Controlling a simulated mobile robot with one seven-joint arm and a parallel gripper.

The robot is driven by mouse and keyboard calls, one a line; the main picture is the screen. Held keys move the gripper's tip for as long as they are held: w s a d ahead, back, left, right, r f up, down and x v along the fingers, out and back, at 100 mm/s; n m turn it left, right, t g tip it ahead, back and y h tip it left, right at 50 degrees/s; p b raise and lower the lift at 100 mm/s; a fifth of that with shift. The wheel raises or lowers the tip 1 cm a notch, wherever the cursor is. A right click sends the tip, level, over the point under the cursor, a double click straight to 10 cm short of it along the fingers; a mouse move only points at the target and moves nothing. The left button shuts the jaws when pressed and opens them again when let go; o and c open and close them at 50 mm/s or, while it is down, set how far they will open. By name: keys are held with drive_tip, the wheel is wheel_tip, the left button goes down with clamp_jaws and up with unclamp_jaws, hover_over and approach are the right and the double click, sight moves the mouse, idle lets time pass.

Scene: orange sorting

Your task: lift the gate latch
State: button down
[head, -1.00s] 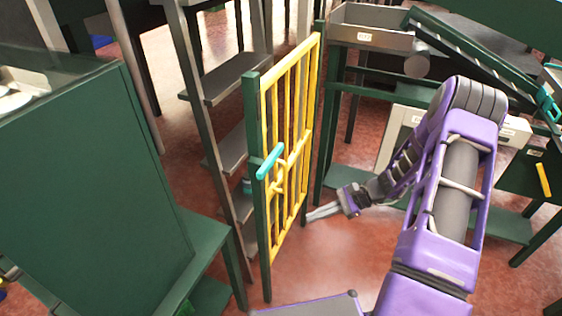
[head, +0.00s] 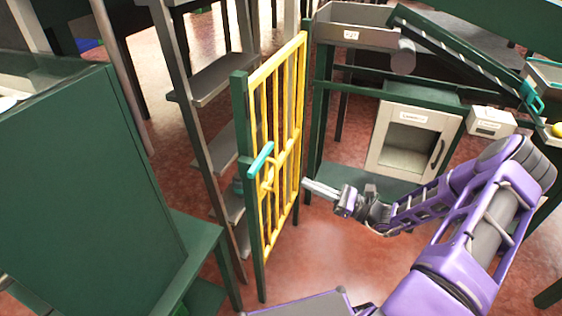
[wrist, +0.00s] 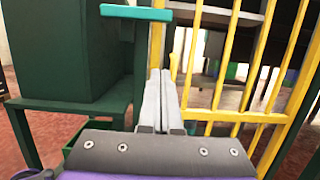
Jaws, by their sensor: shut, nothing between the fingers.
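The yellow barred gate (head: 278,140) stands shut-looking between green posts in the head view. Its teal latch handle (head: 261,160) sits at the left edge of the gate, beside the green post. In the wrist view the teal latch (wrist: 136,13) lies near the top, above and slightly left of my fingertips. My gripper (head: 308,188) is to the right of the gate, apart from the latch and lower than it. Its two fingers (wrist: 160,75) are together and empty, pointing toward the gate's latch side.
A green cabinet (head: 70,170) fills the left. A white box-shaped unit with a window (head: 405,140) stands on the green bench behind my arm. Red floor (head: 325,250) is free in front of the gate.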

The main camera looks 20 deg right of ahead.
sight(261, 159)
drive_tip(key=shift+w+a+r, duration=0.95)
drive_tip(key=shift+a+r, duration=0.1)
drive_tip(key=shift+a, duration=0.25)
drive_tip(key=shift+w+a+r, duration=0.95)
drive_tip(key=shift+a+r, duration=0.15)
drive_tip(key=shift+a, duration=0.25)
drive_tip(key=shift+w+a+r, duration=0.95)
drive_tip(key=shift+a+r, duration=0.1)
drive_tip(key=shift+a, duration=0.25)
